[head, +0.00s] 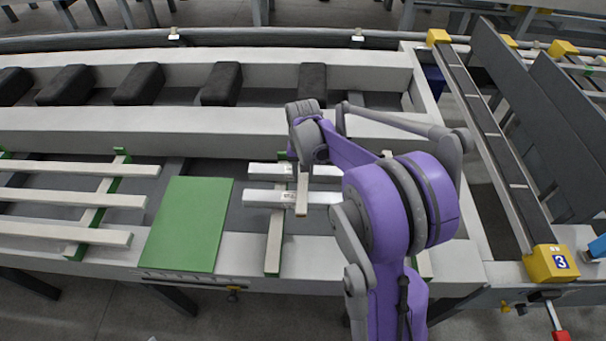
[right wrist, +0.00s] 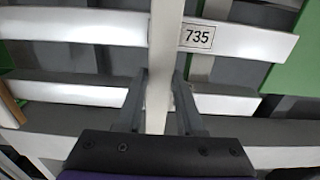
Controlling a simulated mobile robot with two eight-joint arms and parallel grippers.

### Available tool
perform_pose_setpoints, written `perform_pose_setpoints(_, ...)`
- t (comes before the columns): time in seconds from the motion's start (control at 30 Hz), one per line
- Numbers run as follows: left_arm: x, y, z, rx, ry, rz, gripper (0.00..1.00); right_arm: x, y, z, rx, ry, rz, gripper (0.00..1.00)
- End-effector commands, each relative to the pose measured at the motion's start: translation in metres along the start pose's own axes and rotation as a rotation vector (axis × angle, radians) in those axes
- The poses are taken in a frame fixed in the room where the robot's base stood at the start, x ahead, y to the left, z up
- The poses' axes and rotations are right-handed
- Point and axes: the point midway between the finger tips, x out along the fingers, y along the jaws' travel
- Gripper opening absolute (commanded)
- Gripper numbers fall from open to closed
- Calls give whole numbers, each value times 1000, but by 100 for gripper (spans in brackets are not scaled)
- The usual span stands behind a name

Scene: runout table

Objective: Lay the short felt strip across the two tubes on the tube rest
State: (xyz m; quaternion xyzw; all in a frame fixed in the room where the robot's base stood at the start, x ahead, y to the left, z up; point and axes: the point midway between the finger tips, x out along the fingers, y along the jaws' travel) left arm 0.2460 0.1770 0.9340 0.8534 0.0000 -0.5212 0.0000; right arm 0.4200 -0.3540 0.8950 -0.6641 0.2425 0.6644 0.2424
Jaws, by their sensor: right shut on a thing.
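Two short white tubes lie parallel on the tube rest (head: 273,245): a far tube (head: 265,170) and a near tube (head: 262,198). The near one's "735" label shows in the right wrist view. My right gripper (head: 303,168) is over the tubes, shut on the pale felt strip (head: 301,200). The strip (right wrist: 166,45) runs crosswise to the tubes between the fingers in the right wrist view, in front of both. I cannot tell whether it touches them. My gripper and arm hide its far end and the tubes' right parts in the head view. My left gripper is out of view.
A green panel (head: 190,225) lies left of the tubes. Several longer pale bars (head: 70,202) rest farther left. Dark blocks (head: 222,83) stand in the trough behind. A rail with a yellow "3" block (head: 550,263) is at right.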

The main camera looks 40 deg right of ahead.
Motion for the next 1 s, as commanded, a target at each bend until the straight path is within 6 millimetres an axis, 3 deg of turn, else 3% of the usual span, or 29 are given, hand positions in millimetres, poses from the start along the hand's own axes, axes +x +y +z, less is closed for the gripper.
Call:
perform_pose_setpoints(0.03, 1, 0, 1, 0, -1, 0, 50, 2, 0, 0, 0, 0, 0, 0)
perform_pose_setpoints(0.07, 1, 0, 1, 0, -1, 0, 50, 1, 0, 0, 0, 0, 0, 40)
perform_pose_setpoints(0.23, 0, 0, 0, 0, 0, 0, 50, 1, 0, 0, 0, 0, 0, 71)
perform_pose_setpoints(0.63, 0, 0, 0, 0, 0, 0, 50, -7, 0, 0, 0, 0, 0, 72)
perform_pose_setpoints(1.0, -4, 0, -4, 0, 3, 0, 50, -77, 0, 0, 0, 1, 0, 72)
